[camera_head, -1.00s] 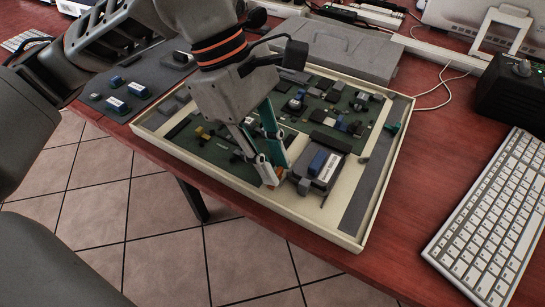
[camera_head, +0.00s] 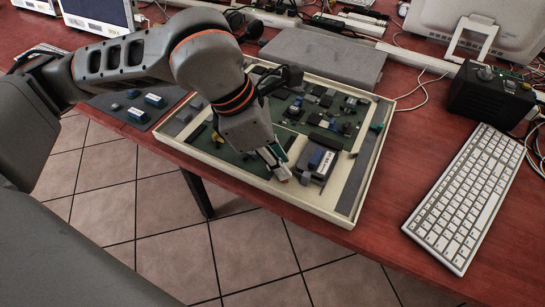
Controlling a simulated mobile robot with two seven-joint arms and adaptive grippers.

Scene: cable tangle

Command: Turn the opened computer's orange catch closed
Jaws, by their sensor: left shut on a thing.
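The opened computer is a shallow cream case (camera_head: 345,222) with green circuit boards, lying on the red table. My left gripper (camera_head: 279,168) reaches down over the case's front part, beside the grey module with a blue block (camera_head: 319,158). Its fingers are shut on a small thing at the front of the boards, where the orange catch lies. The fingers largely hide the catch, so its angle cannot be told. My right gripper is out of view.
A grey cover panel (camera_head: 320,55) lies behind the case. A dark board with blue parts (camera_head: 136,106) is at its left. A white keyboard (camera_head: 466,195) and black box (camera_head: 490,97) stand to the right. Bare table lies between case and keyboard.

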